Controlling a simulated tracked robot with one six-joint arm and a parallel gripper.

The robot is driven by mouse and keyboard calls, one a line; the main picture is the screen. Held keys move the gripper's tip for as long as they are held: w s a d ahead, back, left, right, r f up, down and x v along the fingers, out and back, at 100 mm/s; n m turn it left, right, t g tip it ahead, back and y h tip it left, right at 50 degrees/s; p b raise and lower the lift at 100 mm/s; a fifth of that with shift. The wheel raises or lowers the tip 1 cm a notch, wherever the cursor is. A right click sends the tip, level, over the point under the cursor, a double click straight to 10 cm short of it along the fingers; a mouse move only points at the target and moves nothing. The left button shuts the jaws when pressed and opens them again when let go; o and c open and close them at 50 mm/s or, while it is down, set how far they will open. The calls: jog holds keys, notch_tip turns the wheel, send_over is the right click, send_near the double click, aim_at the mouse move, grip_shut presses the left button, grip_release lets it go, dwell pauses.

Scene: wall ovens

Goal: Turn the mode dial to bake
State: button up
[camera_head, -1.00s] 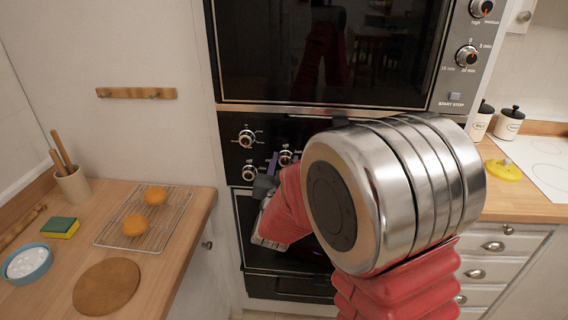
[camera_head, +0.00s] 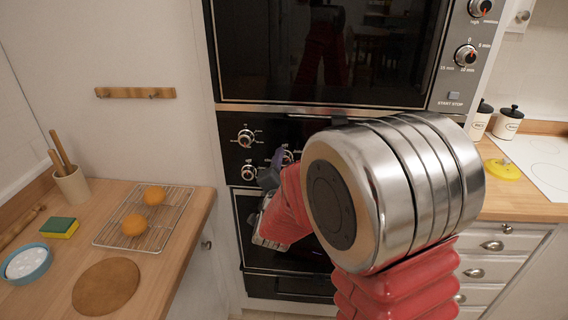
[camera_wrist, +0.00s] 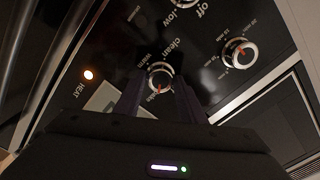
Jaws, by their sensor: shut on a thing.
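The mode dial (camera_wrist: 160,78) is a round silver-rimmed knob on the black oven panel, with "clean" and "warm" printed around it. A partly hidden label, possibly "bake", sits at its lower edge. Its red pointer mark faces down toward that label in the wrist view. My gripper (camera_wrist: 160,98) has its dark purple fingers on both sides of the dial and is shut on it. In the head view my gripper (camera_head: 271,173) is at the panel, and the dial (camera_head: 287,157) is mostly hidden behind it.
Another knob (camera_wrist: 238,54) is close to the right of the dial, and a lit "HEAT" lamp (camera_wrist: 88,74) is to its left. Two more knobs (camera_head: 246,138) are left of my gripper. The upper oven (camera_head: 330,50) overhangs the panel. A wooden counter (camera_head: 190,225) stands at left.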

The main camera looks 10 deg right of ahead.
jog(key=shift+d+f+m, duration=0.1)
jog(key=shift+m, duration=0.4)
jog(key=o, duration=1)
jog(key=shift+s, duration=0.15)
